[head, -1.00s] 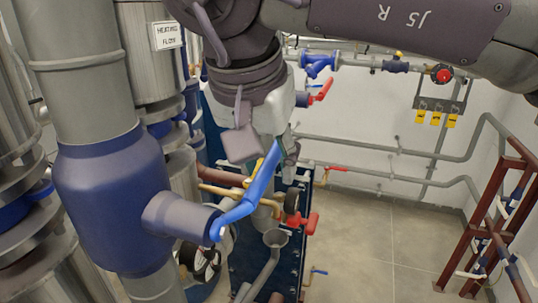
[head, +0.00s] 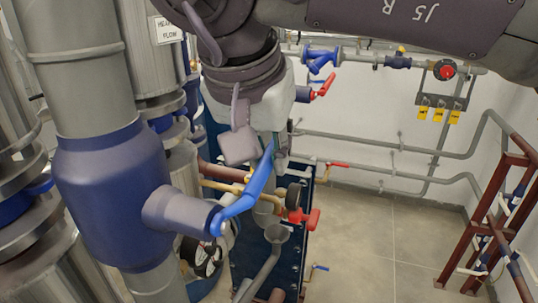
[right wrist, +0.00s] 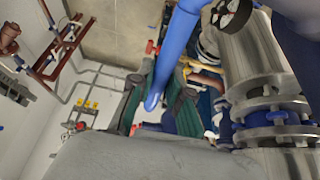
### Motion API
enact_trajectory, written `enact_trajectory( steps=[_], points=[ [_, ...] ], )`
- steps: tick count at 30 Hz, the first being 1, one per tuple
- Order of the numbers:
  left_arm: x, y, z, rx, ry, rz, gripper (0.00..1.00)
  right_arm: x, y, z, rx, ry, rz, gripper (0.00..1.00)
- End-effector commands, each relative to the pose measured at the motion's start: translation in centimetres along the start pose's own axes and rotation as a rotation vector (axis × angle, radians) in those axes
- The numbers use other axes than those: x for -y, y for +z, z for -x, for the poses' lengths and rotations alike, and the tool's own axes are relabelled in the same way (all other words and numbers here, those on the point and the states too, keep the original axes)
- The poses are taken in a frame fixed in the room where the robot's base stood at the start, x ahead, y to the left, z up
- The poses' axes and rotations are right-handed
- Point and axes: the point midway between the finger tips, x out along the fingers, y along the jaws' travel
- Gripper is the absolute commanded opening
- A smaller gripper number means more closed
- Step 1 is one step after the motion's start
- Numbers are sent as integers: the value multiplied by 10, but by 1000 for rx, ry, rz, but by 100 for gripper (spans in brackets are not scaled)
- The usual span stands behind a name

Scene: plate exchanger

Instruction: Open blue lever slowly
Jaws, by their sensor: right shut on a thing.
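The blue lever (head: 247,190) is on the stub of a large blue valve body (head: 110,195) in the head view. It slants up and right from its pivot. My right gripper (head: 274,158) is shut on the lever's upper end, coming down from above. In the right wrist view the blue lever (right wrist: 178,45) runs between the green-padded fingers of my right gripper (right wrist: 155,95). The fingers hide part of the lever's end in the head view. My left gripper is not in view.
Red-handled valves (head: 303,217) and brass pipe are just below and behind the lever. A dark blue plate unit (head: 290,255) stands beneath. Steel columns crowd the left. A brown pipe frame (head: 500,210) stands at right, with clear floor (head: 385,240) between.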

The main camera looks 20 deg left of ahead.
Motion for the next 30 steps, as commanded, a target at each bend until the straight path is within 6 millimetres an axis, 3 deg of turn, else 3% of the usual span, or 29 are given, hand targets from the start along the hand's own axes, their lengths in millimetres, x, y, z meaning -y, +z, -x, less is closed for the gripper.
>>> enact_trajectory(
  steps=[8, 9, 13, 23, 30],
  points=[
    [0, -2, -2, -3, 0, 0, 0, 0, -4, 8, -65, -4, -6, 0],
    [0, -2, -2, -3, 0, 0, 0, 0, -4, 8, -65, -4, -6, 20],
    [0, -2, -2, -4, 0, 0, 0, 0, -3, 8, -64, -4, -6, 42],
    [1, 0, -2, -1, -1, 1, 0, 0, -3, 9, -62, -2, -5, 43],
    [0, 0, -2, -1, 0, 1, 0, 1, -1, 42, -65, -4, -6, 43]
  ],
)
